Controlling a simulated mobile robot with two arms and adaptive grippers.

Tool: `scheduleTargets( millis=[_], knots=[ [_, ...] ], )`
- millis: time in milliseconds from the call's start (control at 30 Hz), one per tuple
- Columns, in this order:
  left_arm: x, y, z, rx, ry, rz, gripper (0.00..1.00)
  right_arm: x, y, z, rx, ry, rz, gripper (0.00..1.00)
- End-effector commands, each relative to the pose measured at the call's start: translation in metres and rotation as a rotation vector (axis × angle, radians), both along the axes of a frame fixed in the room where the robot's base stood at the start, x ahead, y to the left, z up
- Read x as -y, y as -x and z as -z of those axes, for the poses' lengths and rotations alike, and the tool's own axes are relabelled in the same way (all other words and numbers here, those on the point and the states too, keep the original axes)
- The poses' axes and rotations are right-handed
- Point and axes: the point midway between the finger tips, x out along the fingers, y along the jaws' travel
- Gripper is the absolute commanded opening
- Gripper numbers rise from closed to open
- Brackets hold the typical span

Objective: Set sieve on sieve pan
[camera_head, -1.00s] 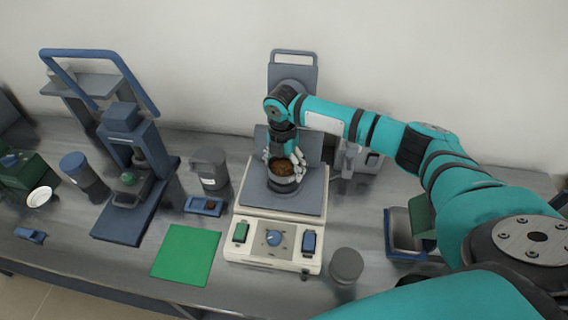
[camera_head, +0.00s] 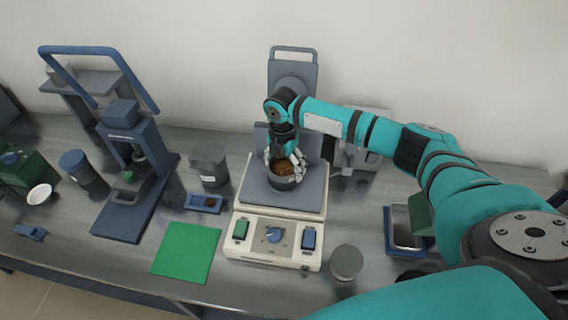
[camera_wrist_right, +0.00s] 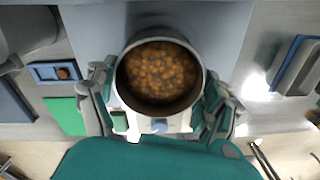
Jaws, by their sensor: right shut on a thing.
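The sieve (camera_head: 283,181) is a grey round vessel with brown granules in it, above the grey plate of the cream shaker base. My right gripper (camera_head: 284,164) comes down from above and is shut on the sieve, its fingers on opposite sides of the rim. In the right wrist view the sieve (camera_wrist_right: 121,87) is seen from above between the fingers (camera_wrist_right: 160,98), full of brown granules. I cannot make out a separate sieve pan under it, nor whether the sieve touches what is below. My left gripper is not in view.
The shaker base (camera_head: 272,250) has a knob and two switches. A grey cup (camera_head: 346,262) stands at its right, a grey jug (camera_head: 210,165) and small blue tray (camera_head: 204,203) at its left. A green mat (camera_head: 187,252) lies front left. A blue press (camera_head: 125,215) stands farther left.

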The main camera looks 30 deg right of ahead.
Motion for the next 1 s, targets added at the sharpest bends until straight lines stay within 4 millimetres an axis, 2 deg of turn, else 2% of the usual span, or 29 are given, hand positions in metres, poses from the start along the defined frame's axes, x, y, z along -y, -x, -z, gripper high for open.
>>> scheduleTargets(
  millis=[200,233,367,767,1000],
  knots=[
    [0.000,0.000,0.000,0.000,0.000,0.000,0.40,0.000,0.000,0.000,0.001,-0.001,0.000,0.46],
    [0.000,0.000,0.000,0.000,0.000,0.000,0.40,0.000,0.000,0.000,0.001,-0.001,0.000,0.84],
    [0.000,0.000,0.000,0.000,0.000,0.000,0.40,0.000,0.000,0.000,0.001,-0.001,0.000,1.00],
    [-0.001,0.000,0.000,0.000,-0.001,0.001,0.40,0.000,0.000,0.000,-0.001,-0.001,0.000,1.00],
    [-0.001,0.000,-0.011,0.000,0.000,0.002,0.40,0.000,0.000,-0.011,0.000,-0.001,0.000,1.00]
  ],
)
